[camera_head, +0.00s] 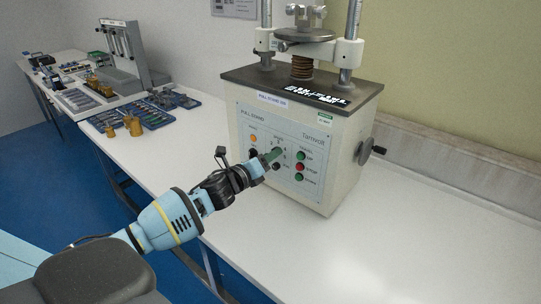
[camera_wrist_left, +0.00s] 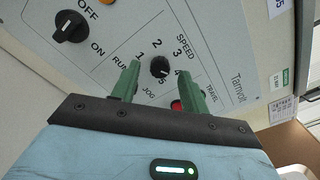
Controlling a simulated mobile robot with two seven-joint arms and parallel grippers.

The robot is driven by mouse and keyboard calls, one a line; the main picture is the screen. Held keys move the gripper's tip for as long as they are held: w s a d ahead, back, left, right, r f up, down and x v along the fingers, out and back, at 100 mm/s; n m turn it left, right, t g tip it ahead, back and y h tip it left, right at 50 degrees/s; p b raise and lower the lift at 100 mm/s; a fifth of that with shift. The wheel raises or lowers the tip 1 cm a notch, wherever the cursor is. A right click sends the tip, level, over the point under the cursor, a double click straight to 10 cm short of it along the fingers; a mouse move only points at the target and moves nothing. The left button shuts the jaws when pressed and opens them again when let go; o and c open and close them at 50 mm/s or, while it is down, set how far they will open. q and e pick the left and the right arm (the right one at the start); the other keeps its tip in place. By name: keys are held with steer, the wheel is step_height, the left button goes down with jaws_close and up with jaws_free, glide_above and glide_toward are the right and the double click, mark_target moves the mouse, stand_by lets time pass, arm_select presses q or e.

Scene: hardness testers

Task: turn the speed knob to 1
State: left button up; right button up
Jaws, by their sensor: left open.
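The black speed knob (camera_wrist_left: 159,67) sits on the tester's light panel (camera_wrist_left: 215,50), ringed by printed numbers with "SPEED" beside it. Its pointer direction is too small to tell. My left gripper (camera_wrist_left: 159,72) is open, its two green fingers on either side of the knob with gaps visible between. In the head view, my left gripper (camera_head: 270,156) reaches the panel of the tester (camera_head: 338,180) from the left and mostly hides the knob. My right gripper is not in view.
A larger black OFF/ON knob (camera_wrist_left: 70,26) is at upper left in the wrist view. The red button (camera_wrist_left: 177,105) is close beside the right-hand finger, partly hidden. A crank handle (camera_head: 371,150) sticks out of the tester's right side. The front bench top (camera_head: 350,250) is clear.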

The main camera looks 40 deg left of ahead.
arm_select(q)
steer(key=shift+w, duration=0.6)
steer(key=shift+c, duration=0.4)
jaws_close()
